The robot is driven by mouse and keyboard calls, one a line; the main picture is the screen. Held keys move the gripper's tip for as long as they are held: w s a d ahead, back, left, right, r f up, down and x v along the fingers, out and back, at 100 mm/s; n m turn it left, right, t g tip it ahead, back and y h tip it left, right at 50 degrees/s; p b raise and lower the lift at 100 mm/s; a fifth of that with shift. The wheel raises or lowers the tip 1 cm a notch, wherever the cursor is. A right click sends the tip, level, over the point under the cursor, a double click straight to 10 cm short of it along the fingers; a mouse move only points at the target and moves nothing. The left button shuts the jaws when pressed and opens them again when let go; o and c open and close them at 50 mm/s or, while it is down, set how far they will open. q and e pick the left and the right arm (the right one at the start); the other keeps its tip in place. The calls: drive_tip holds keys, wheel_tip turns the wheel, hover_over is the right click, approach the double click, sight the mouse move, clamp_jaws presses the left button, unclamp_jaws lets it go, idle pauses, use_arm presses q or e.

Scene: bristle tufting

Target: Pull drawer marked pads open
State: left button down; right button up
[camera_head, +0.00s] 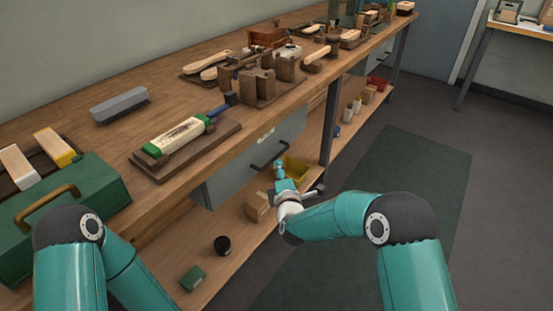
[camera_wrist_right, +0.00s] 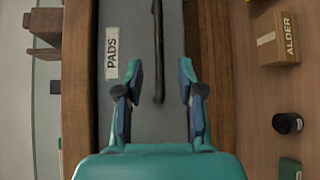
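The grey drawer (camera_head: 236,172) hangs under the workbench top and looks closed. Its front also shows in the right wrist view (camera_wrist_right: 143,120), with a white label reading PADS (camera_wrist_right: 111,53) and a dark bar handle (camera_wrist_right: 158,60). The handle (camera_head: 268,155) also shows in the head view. My right gripper (camera_wrist_right: 160,75) is open, facing the drawer front; its fingers appear on either side of the handle's near end. I see no contact and cannot tell the remaining gap. My left gripper is out of view; only parts of the left arm show at lower left.
Brushes and wooden blocks (camera_head: 265,82) stand on the bench (camera_head: 190,80), and a green toolbox (camera_head: 70,215) at its left. The lower shelf holds an ALDER box (camera_wrist_right: 277,38), a black round object (camera_head: 222,245) and a yellow bin (camera_head: 297,170). The floor at right is open.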

sight(277, 156)
drive_tip(key=w, duration=0.5)
drive_tip(key=w+a+f+b, duration=0.1)
drive_tip(key=w, duration=0.2)
drive_tip(key=shift+a+f, duration=0.1)
clamp_jaws()
drive_tip(key=shift+f, duration=0.1)
drive_tip(key=shift+s, duration=0.15)
